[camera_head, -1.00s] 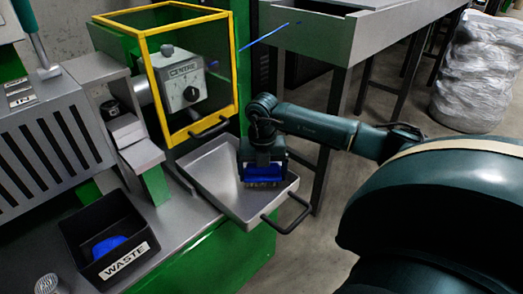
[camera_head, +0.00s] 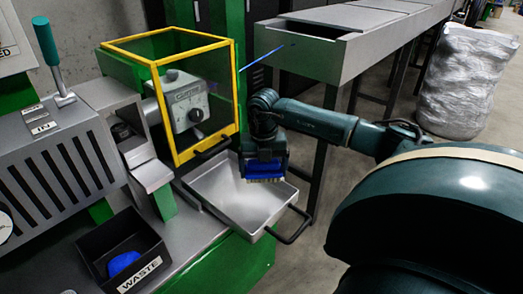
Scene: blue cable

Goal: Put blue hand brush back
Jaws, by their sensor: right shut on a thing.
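The blue hand brush (camera_head: 264,168) has a blue body with pale bristles along its lower edge. My right gripper (camera_head: 263,154) is shut on it from above, its fingers partly hidden behind the brush and wrist. The brush hangs over the back right part of the grey metal tray (camera_head: 232,207), and its bristles appear above the tray floor. The tray is otherwise empty. My left gripper is not in view.
A yellow-framed guard (camera_head: 176,98) stands behind the tray over a grey dial unit. The tray's black handle (camera_head: 291,228) juts out front right. A black WASTE bin (camera_head: 117,250) holding something blue is at lower left. A blue cable (camera_head: 263,56) points from the guard toward a grey trough.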

